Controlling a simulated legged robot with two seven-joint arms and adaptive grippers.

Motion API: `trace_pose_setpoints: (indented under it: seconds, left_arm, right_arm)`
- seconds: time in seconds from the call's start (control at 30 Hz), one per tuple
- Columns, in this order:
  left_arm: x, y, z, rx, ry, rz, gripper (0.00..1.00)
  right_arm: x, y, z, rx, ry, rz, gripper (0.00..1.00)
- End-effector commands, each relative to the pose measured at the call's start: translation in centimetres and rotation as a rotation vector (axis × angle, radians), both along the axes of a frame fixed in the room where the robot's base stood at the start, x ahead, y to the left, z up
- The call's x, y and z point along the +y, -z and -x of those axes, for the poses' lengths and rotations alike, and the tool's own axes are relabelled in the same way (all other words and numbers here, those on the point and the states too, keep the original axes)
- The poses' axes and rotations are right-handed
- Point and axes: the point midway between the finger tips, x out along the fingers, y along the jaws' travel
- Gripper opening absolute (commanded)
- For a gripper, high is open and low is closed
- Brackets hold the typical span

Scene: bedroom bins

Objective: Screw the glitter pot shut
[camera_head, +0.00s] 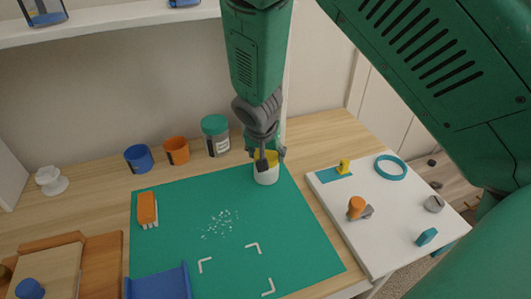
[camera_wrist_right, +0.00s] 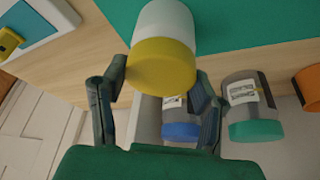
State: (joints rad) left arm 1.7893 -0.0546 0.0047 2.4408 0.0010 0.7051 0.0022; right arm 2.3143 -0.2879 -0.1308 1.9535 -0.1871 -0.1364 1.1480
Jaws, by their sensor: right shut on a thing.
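The pot, a white jar (camera_head: 266,177) with a yellow lid (camera_head: 262,156), stands upright at the back right corner of the green mat. I take it to be the glitter pot. My right gripper (camera_head: 267,158) comes down from above and is shut on the yellow lid. In the right wrist view the yellow lid (camera_wrist_right: 160,66) sits between the two fingers (camera_wrist_right: 158,95), on the white jar body (camera_wrist_right: 165,20). The lid sits on the jar, but I cannot tell how tight it is. My left gripper is not in view.
White bits (camera_head: 220,223) lie on the green mat (camera_head: 180,250). A green-lidded jar (camera_head: 215,135), an orange pot (camera_head: 176,151) and a blue pot (camera_head: 138,158) stand behind. A blue-lidded jar (camera_wrist_right: 180,118) is close behind the gripper. A white board (camera_head: 390,225) with small parts lies right.

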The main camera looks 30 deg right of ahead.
Motion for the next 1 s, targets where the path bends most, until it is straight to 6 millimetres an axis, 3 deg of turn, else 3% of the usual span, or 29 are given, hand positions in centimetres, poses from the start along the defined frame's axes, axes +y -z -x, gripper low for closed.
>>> trace_pose_setpoints:
  seconds: [0.3,0.53,0.57,0.6,0.63,0.87,1.0]
  left_arm:
    - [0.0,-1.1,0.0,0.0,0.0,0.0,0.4]
    - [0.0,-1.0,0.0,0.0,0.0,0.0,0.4]
    - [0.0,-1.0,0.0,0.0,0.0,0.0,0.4]
    - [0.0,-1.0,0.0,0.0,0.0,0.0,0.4]
    - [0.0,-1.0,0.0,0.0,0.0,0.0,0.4]
    - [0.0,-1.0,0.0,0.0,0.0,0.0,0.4]
    - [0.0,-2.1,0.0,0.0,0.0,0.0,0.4]
  right_arm:
    - [0.1,-0.1,-0.1,0.003,0.363,0.004,0.27]
    - [0.0,0.0,0.0,0.002,0.39,0.006,0.27]
    - [0.0,0.0,0.0,0.002,0.389,0.007,0.57]
    - [0.0,0.0,0.0,0.003,0.389,0.007,0.71]
    - [0.0,0.0,0.0,0.003,0.389,0.007,0.78]
    - [0.0,0.0,-0.1,0.003,0.384,0.007,0.78]
    - [0.0,-0.3,0.1,0.004,0.252,0.005,0.78]
